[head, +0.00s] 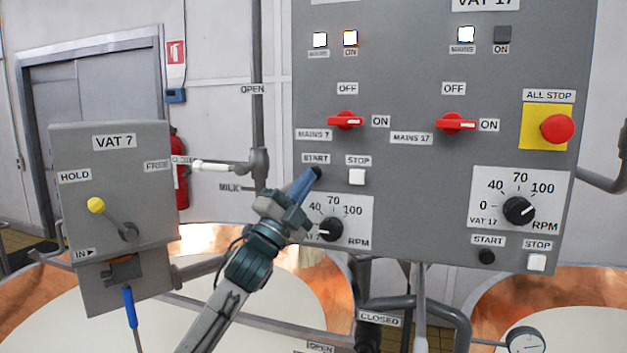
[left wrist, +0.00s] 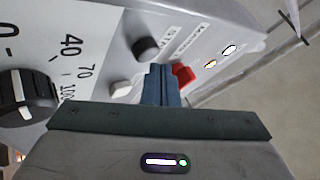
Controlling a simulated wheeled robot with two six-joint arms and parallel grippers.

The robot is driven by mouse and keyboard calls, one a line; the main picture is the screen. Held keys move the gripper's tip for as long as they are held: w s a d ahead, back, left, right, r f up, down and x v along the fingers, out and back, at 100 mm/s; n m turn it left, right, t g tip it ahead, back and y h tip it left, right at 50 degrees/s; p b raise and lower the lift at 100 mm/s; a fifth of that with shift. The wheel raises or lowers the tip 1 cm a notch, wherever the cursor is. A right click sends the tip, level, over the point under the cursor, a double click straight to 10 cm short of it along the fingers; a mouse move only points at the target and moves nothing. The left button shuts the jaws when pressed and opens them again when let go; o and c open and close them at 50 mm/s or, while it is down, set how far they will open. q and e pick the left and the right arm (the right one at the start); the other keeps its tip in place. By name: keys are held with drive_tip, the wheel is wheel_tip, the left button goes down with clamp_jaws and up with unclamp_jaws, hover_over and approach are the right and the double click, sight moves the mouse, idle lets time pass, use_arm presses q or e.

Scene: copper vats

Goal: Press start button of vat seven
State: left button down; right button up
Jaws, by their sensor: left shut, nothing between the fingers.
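The grey control panel (head: 400,80) carries the vat seven controls on its left half. The black start button (head: 318,172) sits under the START label, and it also shows in the left wrist view (left wrist: 146,48). The white stop button (head: 357,177) is just right of it. My left gripper (head: 309,181) is shut and empty. Its blue fingertips overlap the start button's lower left in the head view; in the left wrist view they end beside it. I cannot tell whether they touch. My right gripper is not in view.
The vat seven speed dial (head: 331,228) is just below the fingers. Its red mains switch (head: 346,120) is above, with both lamps (head: 350,38) lit. Vat 17 controls and a red all-stop button (head: 558,129) are at right. A lever box (head: 112,190) stands left. Copper vats (head: 205,240) lie below.

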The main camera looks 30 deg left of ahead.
use_arm(q)
drive_tip(key=shift+s, duration=0.2)
drive_tip(key=s+b, duration=0.2)
drive_tip(key=s+d+b, duration=0.1)
drive_tip(key=s, duration=0.1)
drive_tip(key=shift+s+d+b, duration=0.15)
drive_tip(key=shift+s+b, duration=0.2)
drive_tip(key=shift+s, duration=0.05)
drive_tip(key=shift+f, duration=0.1)
idle(0.7)
